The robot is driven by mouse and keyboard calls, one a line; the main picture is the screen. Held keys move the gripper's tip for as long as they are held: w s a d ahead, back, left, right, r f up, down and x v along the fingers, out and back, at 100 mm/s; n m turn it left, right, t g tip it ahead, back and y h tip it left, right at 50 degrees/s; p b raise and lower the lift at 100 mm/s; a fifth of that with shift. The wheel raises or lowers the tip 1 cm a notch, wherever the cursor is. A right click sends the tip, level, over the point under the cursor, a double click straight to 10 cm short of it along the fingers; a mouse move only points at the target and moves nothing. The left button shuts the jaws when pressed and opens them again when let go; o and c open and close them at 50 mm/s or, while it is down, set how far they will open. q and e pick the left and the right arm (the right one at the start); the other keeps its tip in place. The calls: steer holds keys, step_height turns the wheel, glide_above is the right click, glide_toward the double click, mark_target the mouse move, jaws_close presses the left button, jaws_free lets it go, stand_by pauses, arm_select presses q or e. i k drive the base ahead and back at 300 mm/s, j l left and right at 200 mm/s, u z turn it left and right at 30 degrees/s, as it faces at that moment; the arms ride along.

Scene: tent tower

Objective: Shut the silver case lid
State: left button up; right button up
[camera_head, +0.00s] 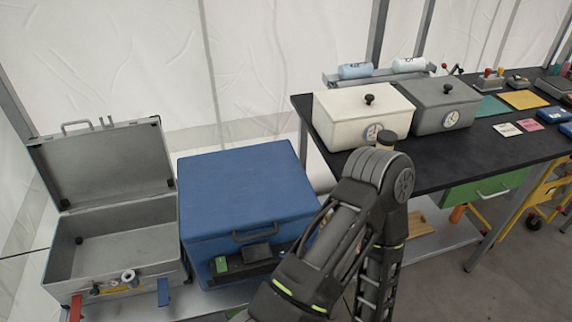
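The silver case (112,240) stands open at the left of the head view. Its lid (105,162) is raised, leaning back with its inner side facing me, and has a handle on its top edge. The case's inside looks empty. A red tab (75,308) and a blue tab (163,291) show at its front, with small fittings between them. One of my dark arms rises at the bottom centre, to the right of the case and apart from it. No fingertips of either gripper show.
A blue box (245,190) stands close to the case's right side, with small items at its front. My arm covers its lower right corner. A black table (460,150) at the right bears a white box (360,112) and a grey box (435,100). A white tent wall stands behind.

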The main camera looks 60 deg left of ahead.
mark_target(80, 170)
steer(key=u, duration=3.1)
steer(key=j+z, duration=0.1)
steer(key=z, duration=1.9)
steer(key=k+j, duration=0.1)
steer(key=j, duration=0.25)
steer(key=k+j, duration=0.15)
steer(key=j, duration=0.2)
steer(key=k+j, duration=0.1)
steer(key=j, duration=0.25)
steer(key=k+j, duration=0.1)
steer(key=j, duration=0.25)
steer(key=k+j, duration=0.15)
steer(key=j, duration=0.2)
